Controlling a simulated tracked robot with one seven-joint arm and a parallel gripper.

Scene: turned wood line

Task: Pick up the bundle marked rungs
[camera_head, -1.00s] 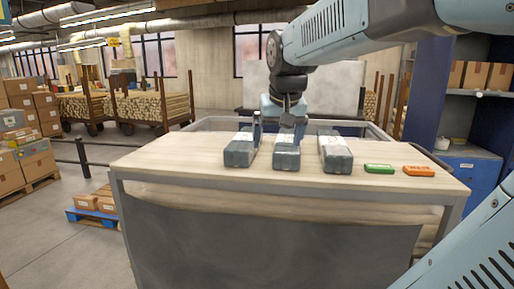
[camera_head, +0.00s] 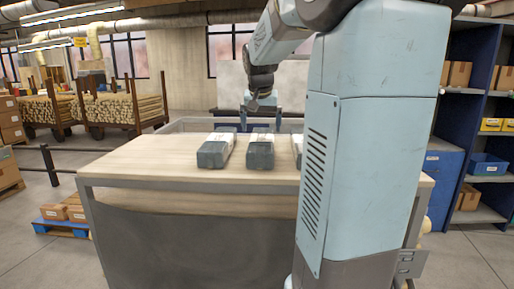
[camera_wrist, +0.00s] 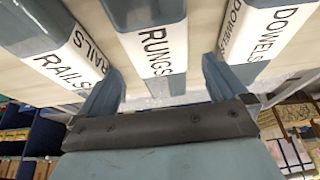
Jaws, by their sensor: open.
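The bundle marked RUNGS (camera_wrist: 155,45) is the middle of three dark, white-banded bundles in the wrist view; the middle bundle in the head view (camera_head: 260,152) is on the wooden bench top (camera_head: 150,158). The RAILS bundle (camera_wrist: 70,55) is left of it and the DOWELS bundle (camera_wrist: 265,35) right of it in the wrist view. My gripper (camera_wrist: 162,85) is open and empty, its fingers on either side of the RUNGS bundle's line, apart from it as far as I can tell. In the head view my gripper (camera_head: 260,112) is just behind and above the middle bundle.
In the head view another bundle (camera_head: 214,151) lies left of the middle one. The right one (camera_head: 297,148) is partly hidden by my arm, which also covers the bench's right part. Bench top at left is clear. Blue shelving (camera_head: 480,130) stands at right.

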